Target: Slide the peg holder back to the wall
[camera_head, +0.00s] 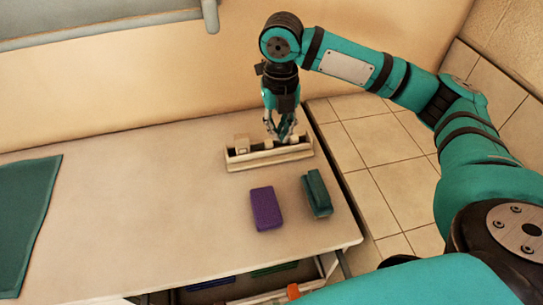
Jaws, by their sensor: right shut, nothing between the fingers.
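The peg holder (270,160) is a long, narrow, cream-coloured tray near the right end of the table, with a few light blocks or pegs standing in it. A gap of bare table lies between it and the back wall. My right gripper (283,138) points down at the right half of the holder, behind or over its far side. Its fingers are shut and hold nothing. I cannot tell whether they touch the holder. My left gripper is not in view.
A purple block (266,208) and a dark green block (317,193) lie in front of the holder. A green cloth (25,215) lies at the left of the table (150,200). The wall (130,95) runs behind, and the table's right edge is close to the holder.

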